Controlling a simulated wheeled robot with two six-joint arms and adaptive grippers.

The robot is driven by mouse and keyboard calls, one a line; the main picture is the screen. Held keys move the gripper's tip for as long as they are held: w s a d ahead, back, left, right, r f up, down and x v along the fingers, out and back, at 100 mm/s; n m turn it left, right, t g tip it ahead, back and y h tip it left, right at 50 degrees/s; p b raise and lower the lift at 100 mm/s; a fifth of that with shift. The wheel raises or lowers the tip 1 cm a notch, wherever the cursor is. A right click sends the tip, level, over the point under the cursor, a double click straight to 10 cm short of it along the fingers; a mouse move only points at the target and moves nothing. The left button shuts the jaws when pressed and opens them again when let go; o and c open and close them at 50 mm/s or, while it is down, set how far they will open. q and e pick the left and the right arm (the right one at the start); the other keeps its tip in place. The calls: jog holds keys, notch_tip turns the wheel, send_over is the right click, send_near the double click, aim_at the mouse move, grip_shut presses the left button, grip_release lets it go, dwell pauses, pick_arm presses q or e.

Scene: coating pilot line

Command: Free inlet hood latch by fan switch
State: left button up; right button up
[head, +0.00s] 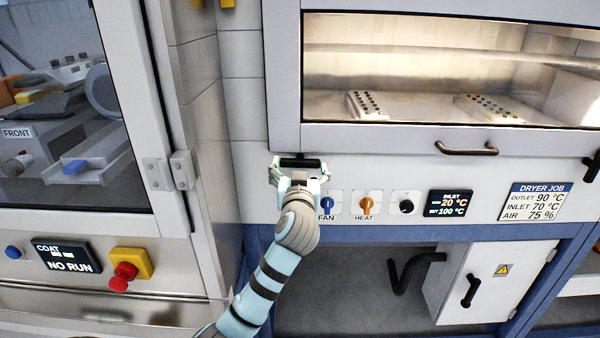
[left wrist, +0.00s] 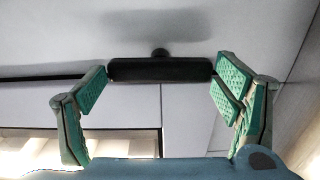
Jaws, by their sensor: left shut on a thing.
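The inlet hood latch is a short black bar (head: 300,162) on the white panel below the glazed hood, just left of the blue fan switch (head: 327,204). My left gripper (head: 299,168) is at this bar, its fingers at the two ends. In the left wrist view the black bar (left wrist: 160,70) lies across between the green finger pads of my left gripper (left wrist: 160,82), on a small dark stem. The gripper is shut on it. The gripper and wrist partly cover the panel below the bar in the head view. My right gripper is not in view.
The hood window (head: 450,60) is down, with a black handle (head: 466,149) on its lower frame. Right of the fan switch are an orange heat switch (head: 366,205), a black knob (head: 406,206) and an inlet display (head: 449,204). A red stop button (head: 122,278) stands at left.

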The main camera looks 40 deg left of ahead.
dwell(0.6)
pick_arm(q)
jog(key=o, duration=1.1)
jog(key=v, duration=1.2)
